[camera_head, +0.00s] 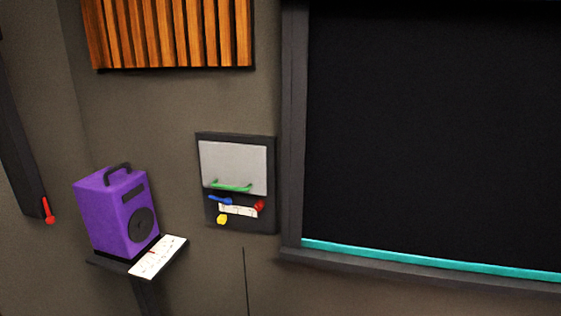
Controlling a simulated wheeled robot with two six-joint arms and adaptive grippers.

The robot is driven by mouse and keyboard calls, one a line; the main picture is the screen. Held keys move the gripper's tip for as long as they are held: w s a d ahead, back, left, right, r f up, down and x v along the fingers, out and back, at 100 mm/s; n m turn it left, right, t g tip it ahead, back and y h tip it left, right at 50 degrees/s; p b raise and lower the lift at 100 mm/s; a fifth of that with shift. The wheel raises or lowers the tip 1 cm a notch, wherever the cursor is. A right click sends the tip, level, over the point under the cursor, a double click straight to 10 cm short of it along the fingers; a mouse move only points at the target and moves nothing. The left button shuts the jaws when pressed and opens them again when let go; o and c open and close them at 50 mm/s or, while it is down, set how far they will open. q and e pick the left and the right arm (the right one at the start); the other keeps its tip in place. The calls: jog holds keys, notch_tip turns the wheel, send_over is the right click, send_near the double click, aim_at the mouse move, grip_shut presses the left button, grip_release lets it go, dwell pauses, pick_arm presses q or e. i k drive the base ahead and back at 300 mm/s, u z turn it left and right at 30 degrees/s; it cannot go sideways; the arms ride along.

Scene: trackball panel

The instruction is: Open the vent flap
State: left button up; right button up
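A dark wall panel (237,225) hangs in the middle of the head view. Its upper part holds a light grey flap (234,165) with a green handle (231,187) along its lower edge. The flap appears to lie flat against the panel. Below it on the panel are a blue lever-like piece (220,199), a red knob (259,205), a yellow knob (222,219) and a white label (238,210). Neither of my grippers shows in the view.
A purple speaker-like box (115,215) with a handle stands on a small dark stand at left, beside a white sheet (158,257). A large black framed pane (430,130) fills the right. Wooden slats (170,35) hang above. A red piece (48,210) is at far left.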

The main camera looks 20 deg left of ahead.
aim_at(235, 167)
jog(key=k, duration=0.5)
jog(key=u, duration=1.6)
jog(key=i, duration=1.1)
jog(key=z, duration=0.55)
